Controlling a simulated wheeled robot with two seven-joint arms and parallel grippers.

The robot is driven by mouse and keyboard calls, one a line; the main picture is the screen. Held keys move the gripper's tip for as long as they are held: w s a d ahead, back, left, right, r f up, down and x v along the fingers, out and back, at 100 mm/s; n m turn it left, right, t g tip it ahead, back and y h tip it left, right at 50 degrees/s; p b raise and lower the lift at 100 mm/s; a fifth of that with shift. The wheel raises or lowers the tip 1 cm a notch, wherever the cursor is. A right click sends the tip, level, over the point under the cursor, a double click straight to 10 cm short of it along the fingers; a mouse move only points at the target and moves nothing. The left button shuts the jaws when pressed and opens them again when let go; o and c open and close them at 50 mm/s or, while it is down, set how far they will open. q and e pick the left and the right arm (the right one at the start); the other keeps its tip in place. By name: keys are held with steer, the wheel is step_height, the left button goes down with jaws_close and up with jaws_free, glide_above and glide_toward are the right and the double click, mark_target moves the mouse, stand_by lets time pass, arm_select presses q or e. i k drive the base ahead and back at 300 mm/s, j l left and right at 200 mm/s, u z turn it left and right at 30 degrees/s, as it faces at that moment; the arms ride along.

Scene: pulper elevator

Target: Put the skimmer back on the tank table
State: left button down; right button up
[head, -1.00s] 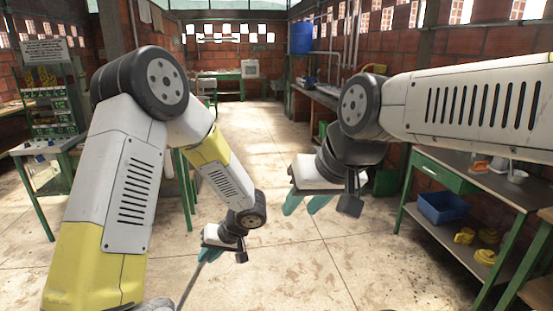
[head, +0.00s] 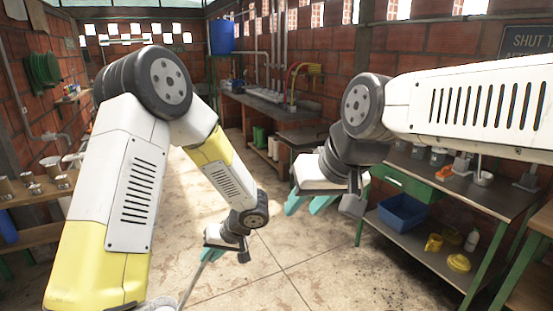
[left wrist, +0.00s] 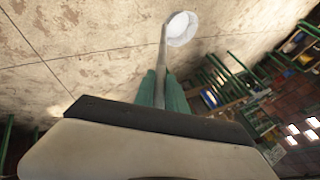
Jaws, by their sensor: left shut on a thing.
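The skimmer shows in the left wrist view as a pale round bowl (left wrist: 182,28) on a long thin grey handle (left wrist: 162,55). My left gripper (head: 210,254) is low in the middle of the head view, its teal fingers shut on the handle, which also shows slanting down there (head: 190,284). The skimmer hangs over bare floor, apart from any table. My right gripper (head: 308,204) is empty, its teal fingers apart, at the right of centre in the head view. I cannot tell for certain which surface is the tank table.
A green-framed bench (head: 470,196) on the right has a blue bin (head: 403,213) and yellow items on its lower shelf. A dark counter (head: 258,106) runs along the back right wall near a blue tank (head: 222,37). Shelves with cups (head: 35,188) stand left. The floor between is clear.

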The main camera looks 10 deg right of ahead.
mark_target(486, 196)
steer(key=i+l+z, duration=0.15)
steer(key=i+z, duration=0.6)
steer(key=z, duration=0.2)
steer(key=i+j+z, duration=0.15)
steer(key=i+z, duration=0.3)
steer(key=i+l+z, duration=0.15)
steer(key=i+z, duration=0.15)
steer(key=z, duration=0.15)
steer(key=i+z, duration=0.7)
steer(key=z, duration=0.15)
